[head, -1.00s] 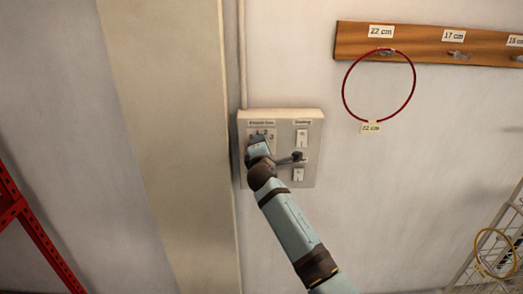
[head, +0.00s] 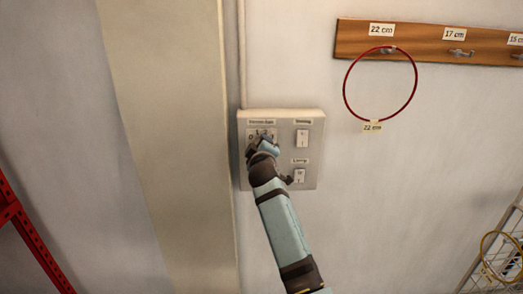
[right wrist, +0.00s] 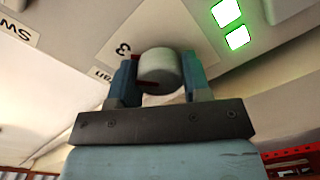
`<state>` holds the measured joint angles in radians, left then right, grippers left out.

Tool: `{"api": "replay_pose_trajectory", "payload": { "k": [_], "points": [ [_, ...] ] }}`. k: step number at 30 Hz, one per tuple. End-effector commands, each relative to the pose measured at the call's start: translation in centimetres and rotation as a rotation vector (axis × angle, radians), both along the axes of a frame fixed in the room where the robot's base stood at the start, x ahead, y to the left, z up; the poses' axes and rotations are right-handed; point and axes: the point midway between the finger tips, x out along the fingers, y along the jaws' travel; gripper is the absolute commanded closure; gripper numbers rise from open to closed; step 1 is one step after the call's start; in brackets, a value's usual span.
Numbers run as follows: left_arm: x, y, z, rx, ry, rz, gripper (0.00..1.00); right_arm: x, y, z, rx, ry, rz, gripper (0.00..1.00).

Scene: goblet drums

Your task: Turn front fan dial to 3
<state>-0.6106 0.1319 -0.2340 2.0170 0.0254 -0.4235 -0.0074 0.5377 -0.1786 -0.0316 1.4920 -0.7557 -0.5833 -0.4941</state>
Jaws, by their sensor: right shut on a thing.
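A pale wall panel (head: 313,165) carries the fan dial, which my right gripper and wrist mostly hide in the head view. Printed numbers show above the gripper there. In the right wrist view the dial (right wrist: 158,68) is a round, pale grey knob with dark red marks at its edge. My right gripper (head: 266,143) is shut on the dial, with one blue finger on each side in the right wrist view (right wrist: 158,78). The dial's exact pointer setting cannot be told. My left gripper is not in view.
Two rocker switches, an upper one (head: 302,137) and a lower one (head: 299,176), sit right of the dial. A pillar (head: 170,150) stands left of the panel. A red hoop (head: 347,90) hangs from a wooden hook rail (head: 420,38). A red frame (head: 35,240) stands at lower left.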

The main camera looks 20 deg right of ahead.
Motion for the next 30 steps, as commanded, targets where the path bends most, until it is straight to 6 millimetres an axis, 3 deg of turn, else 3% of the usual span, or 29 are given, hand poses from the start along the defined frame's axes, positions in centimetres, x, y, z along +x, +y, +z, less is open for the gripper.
{"api": "replay_pose_trajectory", "payload": {
  "k": [10,26,27,30],
  "points": [
    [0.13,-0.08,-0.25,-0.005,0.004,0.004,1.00,-0.01,0.00,-0.11,0.128,-0.035,-0.001,0.80],
    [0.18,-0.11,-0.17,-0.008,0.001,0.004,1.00,-0.01,0.00,-0.09,0.148,-0.041,0.000,0.80],
    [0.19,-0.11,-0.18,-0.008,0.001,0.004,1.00,0.00,-0.01,-0.09,0.148,-0.041,0.000,0.49],
    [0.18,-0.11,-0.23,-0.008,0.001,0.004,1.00,-0.01,-0.01,-0.08,0.148,-0.041,0.000,0.31]
  ]
}}
